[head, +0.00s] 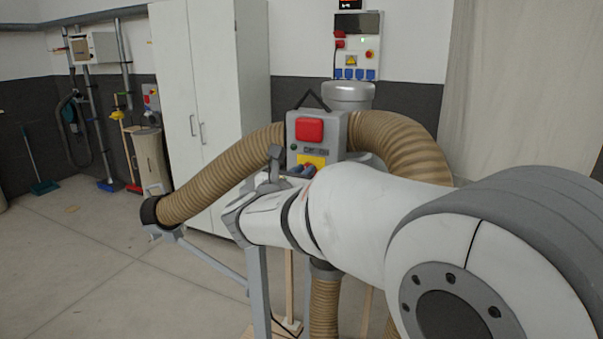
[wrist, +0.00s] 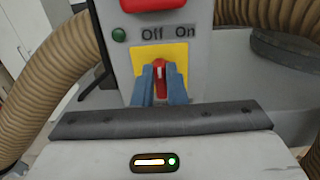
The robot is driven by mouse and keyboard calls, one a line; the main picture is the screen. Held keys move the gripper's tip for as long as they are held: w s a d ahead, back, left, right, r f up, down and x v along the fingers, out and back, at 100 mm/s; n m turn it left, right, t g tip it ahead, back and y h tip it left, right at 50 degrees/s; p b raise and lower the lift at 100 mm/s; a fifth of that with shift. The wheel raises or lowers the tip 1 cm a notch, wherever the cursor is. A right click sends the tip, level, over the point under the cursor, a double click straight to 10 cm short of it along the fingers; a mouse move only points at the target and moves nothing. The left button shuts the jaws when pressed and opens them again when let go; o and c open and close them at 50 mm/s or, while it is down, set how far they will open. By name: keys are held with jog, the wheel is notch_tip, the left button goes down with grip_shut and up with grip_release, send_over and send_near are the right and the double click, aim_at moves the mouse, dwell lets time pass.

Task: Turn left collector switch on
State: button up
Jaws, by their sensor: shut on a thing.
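The collector's grey switch box (head: 336,133) stands in the middle of the head view, with a large red button (head: 310,130) and a yellow plate (head: 312,161). In the wrist view the red switch knob (wrist: 160,80) sits upright on the yellow plate (wrist: 175,56), below the labels "Off" and "On". It points up between the two labels, as far as I can see. My gripper (wrist: 160,88) has its blue fingers shut on the knob, one on each side. The fingers hide the knob's lower sides. In the head view my arm hides part of the box's lower edge.
Ribbed brown hoses (head: 225,172) run out on both sides of the box. A grey metal frame (head: 259,290) stands below. White cabinets (head: 205,100) and a wall socket panel (head: 357,47) are behind. Open floor (head: 80,270) lies to the left.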

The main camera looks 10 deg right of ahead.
grip_shut()
jog(key=shift+f+b, duration=0.1)
jog(key=shift+b, duration=0.45)
jog(key=m+b, duration=0.6)
jog(key=b, duration=0.3)
jog(key=m+b, duration=0.6)
jog(key=b, duration=0.2)
jog(key=d+f+m+b, duration=0.1)
jog(key=m+b, duration=0.4)
jog(key=b, duration=0.4)
jog(key=shift+s+f+m+b, duration=0.1)
jog(key=shift+s+m+b, duration=0.2)
jog(key=shift+m+b, duration=0.1)
jog(key=o, duration=0.6)
grip_release()
